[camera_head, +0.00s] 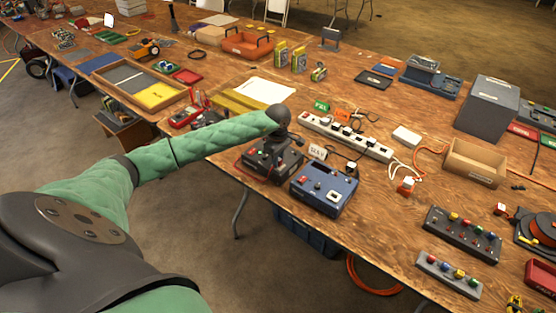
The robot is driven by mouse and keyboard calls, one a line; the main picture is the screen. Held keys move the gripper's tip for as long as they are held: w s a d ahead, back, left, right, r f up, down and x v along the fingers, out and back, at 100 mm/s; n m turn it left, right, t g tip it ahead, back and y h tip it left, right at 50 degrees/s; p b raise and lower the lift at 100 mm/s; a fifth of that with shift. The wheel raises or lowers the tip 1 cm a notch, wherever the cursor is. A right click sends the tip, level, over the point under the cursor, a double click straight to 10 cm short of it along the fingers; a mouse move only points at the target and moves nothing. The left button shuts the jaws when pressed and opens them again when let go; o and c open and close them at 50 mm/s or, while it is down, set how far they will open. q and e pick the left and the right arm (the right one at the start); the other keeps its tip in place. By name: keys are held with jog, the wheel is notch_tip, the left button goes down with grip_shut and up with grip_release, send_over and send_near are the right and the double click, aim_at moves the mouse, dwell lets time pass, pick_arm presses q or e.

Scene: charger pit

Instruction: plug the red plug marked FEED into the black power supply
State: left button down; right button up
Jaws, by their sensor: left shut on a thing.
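The black power supply (264,168) sits near the table's front edge, left of a blue box. My left gripper (275,146) points down over the top of the power supply. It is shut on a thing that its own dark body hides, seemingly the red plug. A red cable (239,160) loops at the left side of the power supply. I cannot see the FEED mark, or whether the plug touches a socket. My right gripper is not in view.
A blue box (323,190) with a white label stands close on the right. Behind is a white power strip (347,137) with several plugs and colored tags. An open cardboard box (475,163) and a grey button panel (462,234) stand further right.

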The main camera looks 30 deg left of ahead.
pick_arm(q)
jog(key=c, duration=0.9)
grip_release()
jog(key=shift+r, duration=0.1)
jog(key=shift+r+p, duration=0.65)
jog(key=shift+r, duration=2.95)
jog(key=shift+d, duration=0.1)
